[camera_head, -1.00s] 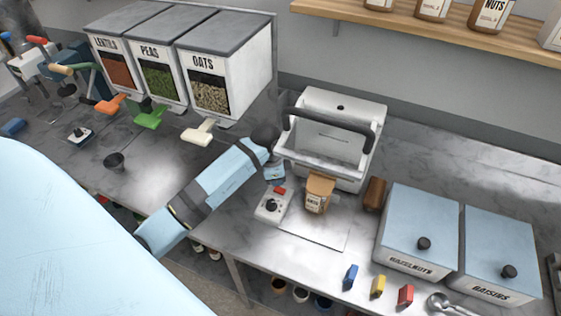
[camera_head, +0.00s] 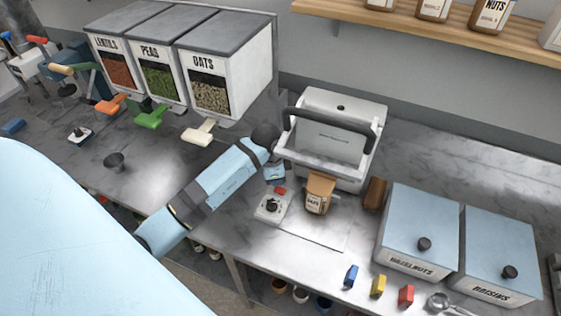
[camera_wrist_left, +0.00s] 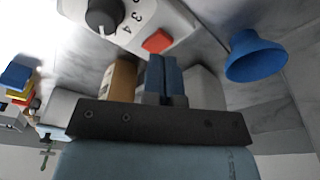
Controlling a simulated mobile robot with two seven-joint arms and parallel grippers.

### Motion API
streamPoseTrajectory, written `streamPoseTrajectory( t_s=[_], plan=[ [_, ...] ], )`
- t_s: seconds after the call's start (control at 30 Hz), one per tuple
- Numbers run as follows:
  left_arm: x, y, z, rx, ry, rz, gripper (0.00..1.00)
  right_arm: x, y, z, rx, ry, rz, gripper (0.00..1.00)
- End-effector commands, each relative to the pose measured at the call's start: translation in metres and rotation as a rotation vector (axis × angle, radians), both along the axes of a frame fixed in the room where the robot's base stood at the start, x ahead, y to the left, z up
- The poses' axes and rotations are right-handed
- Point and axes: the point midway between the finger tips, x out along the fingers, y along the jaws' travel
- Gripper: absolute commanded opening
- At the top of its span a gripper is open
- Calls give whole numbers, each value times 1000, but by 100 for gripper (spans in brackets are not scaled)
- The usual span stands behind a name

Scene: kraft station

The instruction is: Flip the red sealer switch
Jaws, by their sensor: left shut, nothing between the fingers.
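The red sealer switch (camera_head: 280,190) sits on the top of a small white control box with a black dial (camera_head: 271,206), on the metal counter. In the left wrist view the red switch (camera_wrist_left: 157,41) lies just beyond the fingertips, beside the numbered dial (camera_wrist_left: 103,16). My left gripper (camera_head: 276,178) is shut and empty, its fingers close above the switch end of the box. In the left wrist view the closed blue fingers (camera_wrist_left: 165,75) appear apart from the switch, though exact contact cannot be told. My right gripper is not in view.
The white sealer (camera_head: 355,165) with a dark handle stands behind the box. A brown oats pouch (camera_head: 319,193) stands right of the box. A blue funnel-shaped thing (camera_wrist_left: 256,57) shows in the wrist view. Lidded bins (camera_head: 417,222) stand at right.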

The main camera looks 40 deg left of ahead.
Motion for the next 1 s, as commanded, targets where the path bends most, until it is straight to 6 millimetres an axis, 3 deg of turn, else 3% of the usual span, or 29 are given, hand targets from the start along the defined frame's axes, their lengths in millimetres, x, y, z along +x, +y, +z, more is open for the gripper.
streamPoseTrajectory(
  t_s=[1.0],
  plan=[
    [0, 0, -9, 1, 1, 0, 0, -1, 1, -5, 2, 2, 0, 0]
  ],
)
